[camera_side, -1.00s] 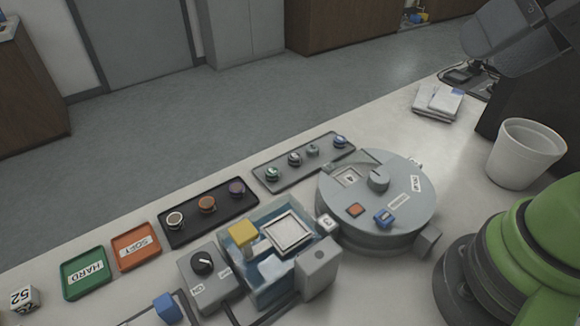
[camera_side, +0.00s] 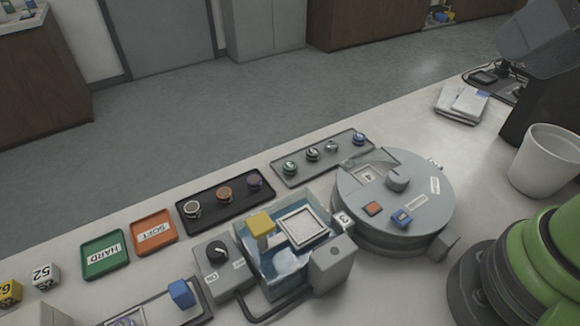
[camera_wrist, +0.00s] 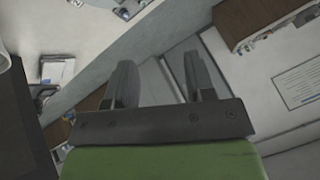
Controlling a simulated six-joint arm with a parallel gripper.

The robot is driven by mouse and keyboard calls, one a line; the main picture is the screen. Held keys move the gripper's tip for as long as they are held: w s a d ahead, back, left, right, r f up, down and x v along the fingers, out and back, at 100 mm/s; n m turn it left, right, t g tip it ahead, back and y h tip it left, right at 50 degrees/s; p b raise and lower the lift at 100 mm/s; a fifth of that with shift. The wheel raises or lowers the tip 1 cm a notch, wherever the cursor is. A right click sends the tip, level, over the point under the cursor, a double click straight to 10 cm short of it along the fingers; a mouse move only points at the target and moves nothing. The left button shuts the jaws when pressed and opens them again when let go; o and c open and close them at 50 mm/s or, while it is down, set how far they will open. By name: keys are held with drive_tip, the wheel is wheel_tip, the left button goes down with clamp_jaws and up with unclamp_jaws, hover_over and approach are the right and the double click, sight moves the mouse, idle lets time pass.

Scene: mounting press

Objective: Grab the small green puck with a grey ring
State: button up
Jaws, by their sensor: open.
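In the side view, a small green puck (camera_side: 290,168) sits at the left end of the long grey tray (camera_side: 287,182). Its ring is too small to make out clearly. A dark puck with a light top (camera_side: 313,154), a grey-white puck (camera_side: 332,146) and a blue puck (camera_side: 359,138) stand in a row to its right. My gripper (camera_wrist: 160,78) shows only in the wrist view. Its two fingers are apart with nothing between them. It points across the room, and no puck shows there.
A black tray (camera_side: 240,202) with three pucks lies left of the grey tray. A round grey turntable (camera_side: 412,215) and a bath-like unit (camera_side: 262,285) stand close in front. Green (camera_side: 92,268) and orange (camera_side: 153,247) trays lie left; a white bin (camera_side: 540,165) stands right.

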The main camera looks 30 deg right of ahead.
drive_tip(key=n+g, duration=0.7)
drive_tip(key=n, duration=1.5)
hover_over(290, 165)
drive_tip(key=shift+h, duration=0.3)
drive_tip(key=f, duration=2.4)
drive_tip(key=shift+d+f, duration=0.2)
drive_tip(key=shift+d, duration=0.15)
drive_tip(key=shift+a+f, duration=0.15)
drive_tip(key=shift+f, duration=1.35)
drive_tip(key=shift+a+f, duration=0.1)
drive_tip(key=shift+f, duration=1.4)
drive_tip(key=c, duration=0.7)
